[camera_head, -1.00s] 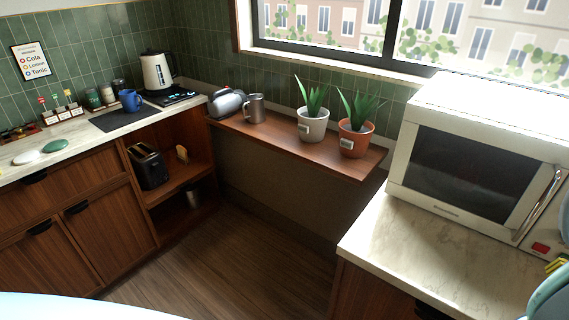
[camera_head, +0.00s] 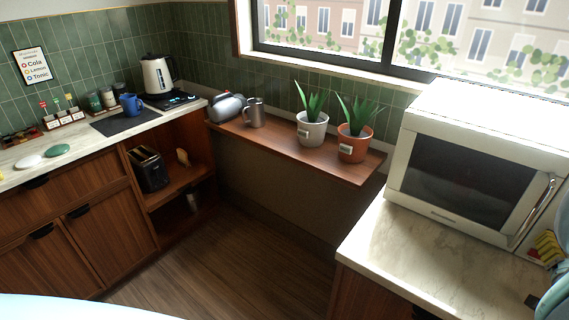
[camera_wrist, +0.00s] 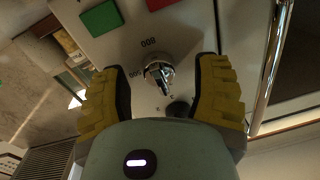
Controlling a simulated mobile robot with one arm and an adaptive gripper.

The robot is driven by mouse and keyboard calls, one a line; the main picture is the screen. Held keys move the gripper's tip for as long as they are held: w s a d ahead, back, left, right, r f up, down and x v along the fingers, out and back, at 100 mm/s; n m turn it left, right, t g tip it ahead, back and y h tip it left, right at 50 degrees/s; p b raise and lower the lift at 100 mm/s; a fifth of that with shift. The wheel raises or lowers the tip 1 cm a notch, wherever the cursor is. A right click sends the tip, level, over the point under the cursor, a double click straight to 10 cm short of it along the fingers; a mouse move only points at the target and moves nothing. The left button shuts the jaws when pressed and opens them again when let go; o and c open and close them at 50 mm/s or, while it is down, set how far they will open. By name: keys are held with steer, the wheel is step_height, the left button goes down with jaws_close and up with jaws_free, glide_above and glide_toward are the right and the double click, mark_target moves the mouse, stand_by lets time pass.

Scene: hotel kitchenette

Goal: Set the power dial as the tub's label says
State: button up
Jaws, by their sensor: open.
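The white microwave (camera_head: 470,185) stands on the right counter with its door shut. In the wrist view its chrome power dial (camera_wrist: 158,73) lies between the two yellow fingers of my gripper (camera_wrist: 160,88). The fingers are open, with a gap on both sides of the dial. A printed 800 and other, smaller marks surround the dial; which mark it points at I cannot tell. In the head view my gripper (camera_head: 545,247) is at the microwave's right-hand panel and hides much of it. I cannot make out a labelled tub in either view.
A green button (camera_wrist: 101,18) and a red button lie beside the dial on the panel. The chrome door handle (camera_wrist: 272,65) runs close to my right finger. The marble counter (camera_head: 400,245) before the microwave is clear. Two potted plants stand on the wooden shelf (camera_head: 280,140).

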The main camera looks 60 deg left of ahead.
steer(key=shift+c, duration=0.3)
jaws_close()
stand_by(0.5)
